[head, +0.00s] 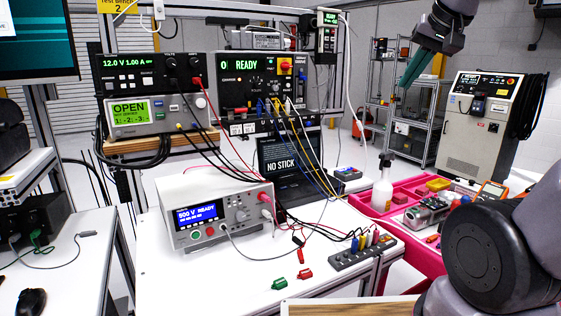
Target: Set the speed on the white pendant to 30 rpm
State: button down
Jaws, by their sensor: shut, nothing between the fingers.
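I cannot pick out the white pendant with certainty. A small white unit (158,10) with a cable hangs at the top edge of the head view, on the left part of the bench frame. It is partly cut off, and no speed figure can be read on it. My gripper (406,82) is at the upper right, with teal fingers pointing down and left. It is shut and empty, in the air, well to the right of the white unit and touching nothing.
A black drive panel (262,96) reads "0 READY". A white tester (215,222) reads "500 V READY" on the white bench (160,285). Loose leads cross the bench. A pink tray (422,262) holds a bottle (382,190) and tools. A cabinet (482,125) stands behind right.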

jog(key=s+a+f, duration=0.2)
jog(key=s+f, duration=0.2)
jog(key=s, duration=0.4)
jog(key=shift+a+f, duration=0.35)
jog(key=shift+f, duration=0.05)
